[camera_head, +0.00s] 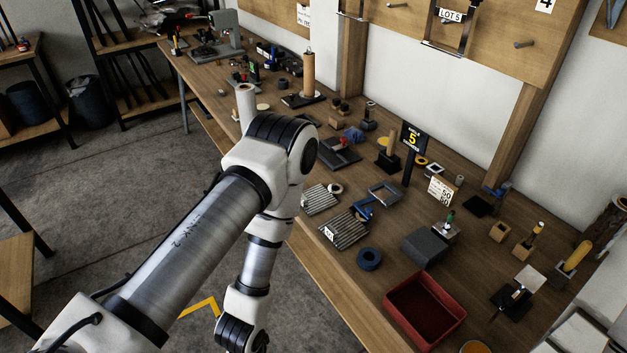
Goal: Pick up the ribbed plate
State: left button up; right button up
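Two grey plates with ribs lie on the wooden bench, near its front edge. I cannot tell which one the task means. My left arm crosses the middle of the view and bends down past the bench front; its gripper is out of view. My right gripper is not in view.
Close by are a dark blue ring (369,259), a metal frame (384,193), a grey block (424,248) and a red bin (424,309).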

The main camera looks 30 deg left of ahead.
aim_at(316, 199)
jog(key=j+z, duration=0.3)
jog(key=j, duration=1.35)
jog(key=k, duration=0.1)
